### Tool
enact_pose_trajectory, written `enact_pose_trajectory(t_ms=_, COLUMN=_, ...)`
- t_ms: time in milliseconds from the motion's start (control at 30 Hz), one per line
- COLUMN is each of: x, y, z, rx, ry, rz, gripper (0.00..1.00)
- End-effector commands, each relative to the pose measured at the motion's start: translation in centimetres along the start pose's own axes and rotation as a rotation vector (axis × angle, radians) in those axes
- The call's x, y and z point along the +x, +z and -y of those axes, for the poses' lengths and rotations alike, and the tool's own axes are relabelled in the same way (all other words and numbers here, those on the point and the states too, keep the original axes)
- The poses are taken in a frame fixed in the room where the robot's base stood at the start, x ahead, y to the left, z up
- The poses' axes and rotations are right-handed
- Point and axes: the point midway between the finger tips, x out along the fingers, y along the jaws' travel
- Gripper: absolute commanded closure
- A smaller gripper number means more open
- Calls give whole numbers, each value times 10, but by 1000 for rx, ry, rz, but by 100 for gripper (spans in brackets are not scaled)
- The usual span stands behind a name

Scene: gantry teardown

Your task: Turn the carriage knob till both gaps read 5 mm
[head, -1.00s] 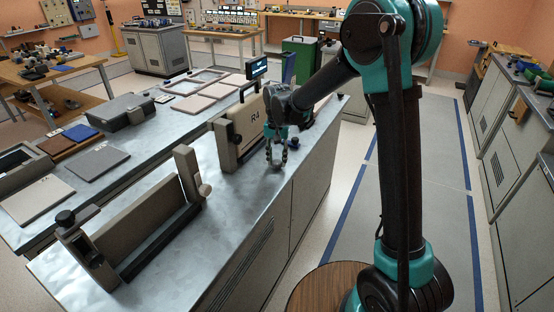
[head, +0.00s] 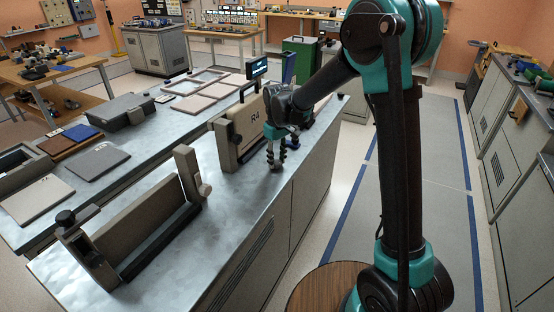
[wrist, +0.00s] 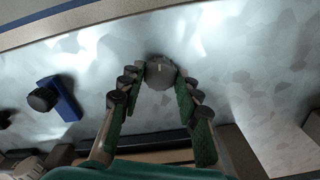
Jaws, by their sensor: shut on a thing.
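My gripper (head: 275,160) points down at the bench top beside a beige panel marked R4 (head: 254,116). In the wrist view its green-padded fingertips (wrist: 160,82) are closed on the sides of a round grey knob (wrist: 160,70) with a small light mark on top. In the head view the knob is mostly hidden by the fingers. A small display (head: 257,67) stands behind the panel; its reading is too small to make out. I cannot see the gaps clearly.
A grey-brown frame with uprights (head: 150,225) stands on the near bench. In the wrist view a blue block with a black knob (wrist: 41,99) is left of my fingers. Bare metal bench top (head: 190,258) lies in front. Flat plates (head: 95,161) lie further left.

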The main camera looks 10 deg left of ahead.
Motion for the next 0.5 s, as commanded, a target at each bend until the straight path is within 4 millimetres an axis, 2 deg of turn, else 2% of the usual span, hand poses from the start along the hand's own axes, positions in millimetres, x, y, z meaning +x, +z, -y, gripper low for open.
enact_pose_trajectory(t_ms=200, x=0, y=0, z=0, rx=-96, ry=0, rz=-1, gripper=96)
enact_pose_trajectory(t_ms=500, x=0, y=0, z=0, rx=-144, ry=0, rz=-1, gripper=96)
